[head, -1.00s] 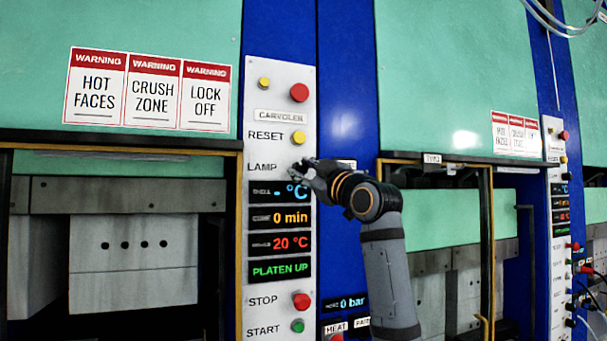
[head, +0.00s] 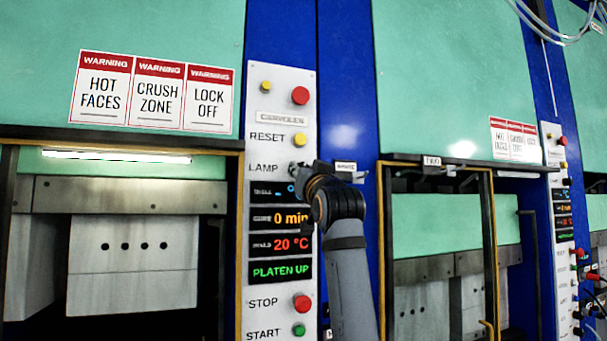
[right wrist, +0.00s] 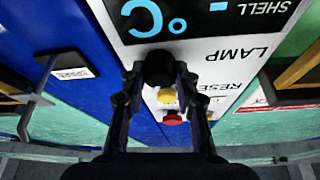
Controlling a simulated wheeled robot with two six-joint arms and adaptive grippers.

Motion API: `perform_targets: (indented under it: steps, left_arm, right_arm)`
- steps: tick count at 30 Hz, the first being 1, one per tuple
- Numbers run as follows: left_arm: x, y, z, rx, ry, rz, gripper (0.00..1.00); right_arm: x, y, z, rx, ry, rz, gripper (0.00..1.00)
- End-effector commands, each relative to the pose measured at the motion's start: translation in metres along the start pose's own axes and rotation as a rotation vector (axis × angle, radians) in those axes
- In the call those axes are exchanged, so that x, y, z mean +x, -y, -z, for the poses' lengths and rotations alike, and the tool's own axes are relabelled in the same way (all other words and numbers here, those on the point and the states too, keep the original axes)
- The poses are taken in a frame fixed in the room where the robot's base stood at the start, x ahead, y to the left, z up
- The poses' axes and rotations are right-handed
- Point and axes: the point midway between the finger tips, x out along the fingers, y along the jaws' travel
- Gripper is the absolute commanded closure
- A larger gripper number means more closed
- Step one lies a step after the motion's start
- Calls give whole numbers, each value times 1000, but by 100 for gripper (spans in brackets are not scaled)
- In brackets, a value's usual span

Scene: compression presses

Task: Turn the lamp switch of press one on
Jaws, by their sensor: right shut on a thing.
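The panel of the left press (head: 257,215) carries a LAMP label (head: 263,168), with the lamp switch beside it mostly hidden by my right gripper (head: 303,172) in the head view. In the right wrist view the switch is a black knob (right wrist: 160,68) next to the upside-down LAMP word, between the two fingers of my right gripper (right wrist: 159,78), which is shut on it. A lamp strip (head: 116,156) glows white under the press's upper edge. My left gripper is not in view.
A RESET button (head: 299,139) is just above the switch; displays sit just below. Red STOP (head: 302,302) and green START (head: 299,331) buttons are lower down. A second press labelled TWO (head: 432,161) stands to the right, with its own panel (head: 556,205).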

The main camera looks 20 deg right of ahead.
Motion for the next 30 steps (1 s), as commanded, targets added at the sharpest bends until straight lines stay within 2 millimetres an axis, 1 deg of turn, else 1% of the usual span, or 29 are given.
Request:
perform_targets:
  steps: [1, 9, 24, 25, 29, 30]
  left_arm:
    - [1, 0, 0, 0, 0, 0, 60]
    - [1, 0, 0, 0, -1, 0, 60]
    - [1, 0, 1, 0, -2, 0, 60]
    - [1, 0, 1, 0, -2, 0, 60]
    - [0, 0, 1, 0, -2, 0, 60]
    - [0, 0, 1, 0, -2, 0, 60]
  right_arm:
    - [0, 0, -5, 20, 10, -8, 100]
    - [0, 0, -4, 91, 10, -38, 100]
    - [0, 0, -4, 105, 8, -43, 100]
    - [0, 0, -4, 105, 9, -43, 65]
    - [0, 0, -2, 105, 6, -43, 48]
    - [0, 0, -2, 104, 5, -43, 46]
